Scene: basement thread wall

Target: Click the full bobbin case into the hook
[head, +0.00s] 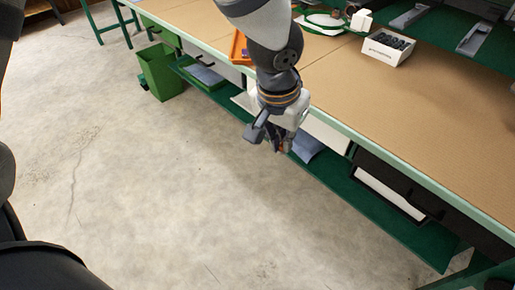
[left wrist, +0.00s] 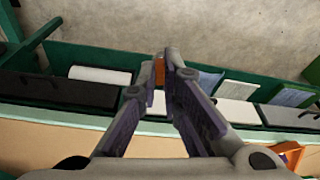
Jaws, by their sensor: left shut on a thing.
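My left gripper (head: 279,141) hangs in front of the bench edge, above the floor. In the left wrist view its fingers (left wrist: 161,68) come together on a small orange-brown thing (left wrist: 159,74), mostly hidden between the fingertips. I cannot tell whether this is the bobbin case. The held thing is clear of the bench top. I cannot make out the hook in either view. My right gripper is not in view.
The brown bench top (head: 385,110) is largely clear. A white box of dark pieces (head: 388,48) stands toward its back. An orange tray (head: 238,47) lies by the front edge. A green shelf (head: 375,207) runs below; a green bin (head: 161,72) stands on the floor.

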